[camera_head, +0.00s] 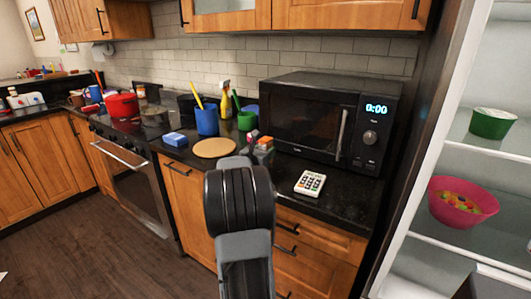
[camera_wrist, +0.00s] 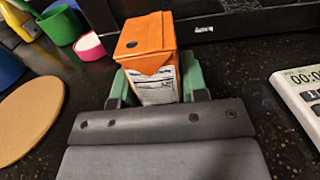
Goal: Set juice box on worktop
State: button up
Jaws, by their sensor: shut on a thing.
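The juice box (camera_wrist: 148,38) is an orange carton with a white printed label, seen from above in the wrist view. My gripper (camera_wrist: 157,88) has its green fingers on either side of the carton, shut on it. In the head view, the juice box (camera_head: 265,142) shows small and orange at my gripper (camera_head: 262,154), over the black worktop (camera_head: 334,213) in front of the microwave. The carton looks roughly upright. Its base is hidden, so I cannot tell whether it touches the worktop.
A black microwave (camera_head: 311,117) stands just behind. A blue cup (camera_head: 207,122), a green cup (camera_head: 247,121) and a spray bottle (camera_head: 225,101) stand at the back left.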

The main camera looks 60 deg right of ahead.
jog(key=o, duration=1.1)
jog(key=shift+f, duration=0.1)
